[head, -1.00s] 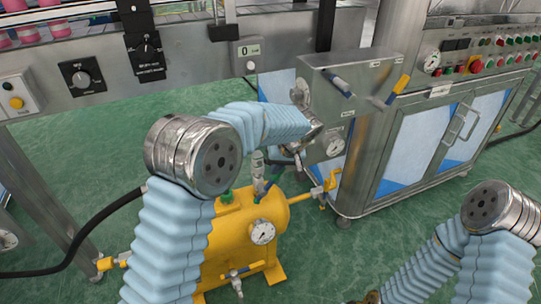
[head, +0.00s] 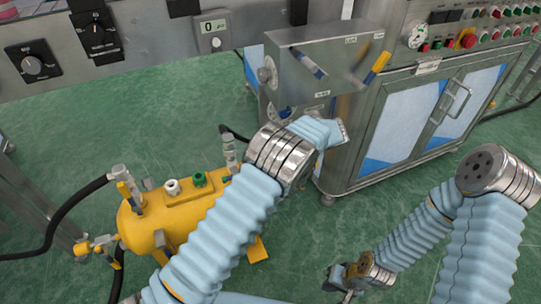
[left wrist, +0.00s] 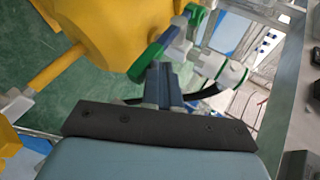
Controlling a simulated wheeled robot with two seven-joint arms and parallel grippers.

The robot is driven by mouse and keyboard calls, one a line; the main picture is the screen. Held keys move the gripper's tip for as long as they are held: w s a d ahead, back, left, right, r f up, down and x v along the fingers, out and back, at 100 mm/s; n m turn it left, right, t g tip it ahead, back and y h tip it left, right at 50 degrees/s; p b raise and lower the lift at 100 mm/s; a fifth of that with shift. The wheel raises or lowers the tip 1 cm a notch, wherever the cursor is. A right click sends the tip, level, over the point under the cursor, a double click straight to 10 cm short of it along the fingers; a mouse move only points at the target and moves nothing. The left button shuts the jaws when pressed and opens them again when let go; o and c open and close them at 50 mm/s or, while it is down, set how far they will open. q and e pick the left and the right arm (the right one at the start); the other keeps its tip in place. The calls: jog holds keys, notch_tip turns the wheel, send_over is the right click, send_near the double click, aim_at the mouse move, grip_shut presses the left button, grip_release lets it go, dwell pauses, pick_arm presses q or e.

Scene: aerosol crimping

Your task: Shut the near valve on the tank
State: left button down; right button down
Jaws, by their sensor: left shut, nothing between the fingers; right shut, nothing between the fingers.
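The yellow tank (head: 185,215) lies at the left in the head view, partly hidden by my left arm. It also fills the upper left of the left wrist view (left wrist: 110,35). There a valve with a green lever (left wrist: 150,58) sits beside the tank. My left gripper (left wrist: 162,75) is shut and empty, its fingertips close by the green lever; I cannot tell whether they touch. In the head view my left gripper is hidden. My right gripper (head: 345,280) is shut and empty at the bottom, to the right of the tank, away from it.
A black hose (head: 60,225) runs to the tank's left end. Behind my left arm are a steel box (head: 315,65) with handles and a steel cabinet (head: 400,130). Green floor is open between tank and bench.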

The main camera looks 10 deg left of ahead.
jog(key=shift+w+d+f, duration=0.15)
jog(key=shift+d+f, duration=0.1)
dwell(0.5)
